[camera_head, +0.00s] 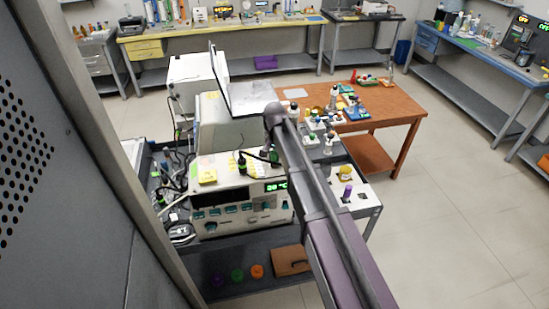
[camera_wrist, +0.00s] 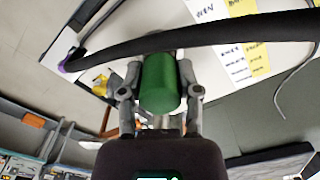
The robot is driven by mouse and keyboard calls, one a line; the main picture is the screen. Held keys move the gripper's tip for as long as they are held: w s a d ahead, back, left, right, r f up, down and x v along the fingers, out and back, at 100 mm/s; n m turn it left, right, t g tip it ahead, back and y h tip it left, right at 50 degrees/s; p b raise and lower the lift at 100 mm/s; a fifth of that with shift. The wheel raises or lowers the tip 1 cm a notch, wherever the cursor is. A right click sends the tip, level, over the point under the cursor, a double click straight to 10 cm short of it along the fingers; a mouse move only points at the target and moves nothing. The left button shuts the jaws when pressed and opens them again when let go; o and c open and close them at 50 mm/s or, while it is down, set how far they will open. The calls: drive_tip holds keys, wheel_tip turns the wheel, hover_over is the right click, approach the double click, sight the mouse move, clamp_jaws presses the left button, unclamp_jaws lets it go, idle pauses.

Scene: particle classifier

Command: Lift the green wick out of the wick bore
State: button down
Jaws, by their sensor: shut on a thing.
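The green wick (camera_wrist: 161,84) is a thick green cylinder in the middle of the wrist view. My gripper (camera_wrist: 161,94) has a finger on each side of it and is shut on it. In the head view my gripper (camera_head: 268,151) is over the top of the white instrument (camera_head: 228,198), beside small green-and-black parts. My arm covers part of this area, and I cannot tell whether the wick is clear of its bore.
Yellow notes (camera_head: 207,177) lie on the instrument's top. An open laptop-like screen (camera_head: 222,75) stands behind. To the right, a purple-topped part (camera_head: 347,191) stands on a white plate. A brown table (camera_head: 385,108) holds small items. Coloured caps (camera_head: 237,274) sit on the lower shelf.

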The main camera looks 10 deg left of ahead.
drive_tip(key=shift+r+p, duration=4.35)
drive_tip(key=shift+r, duration=0.25)
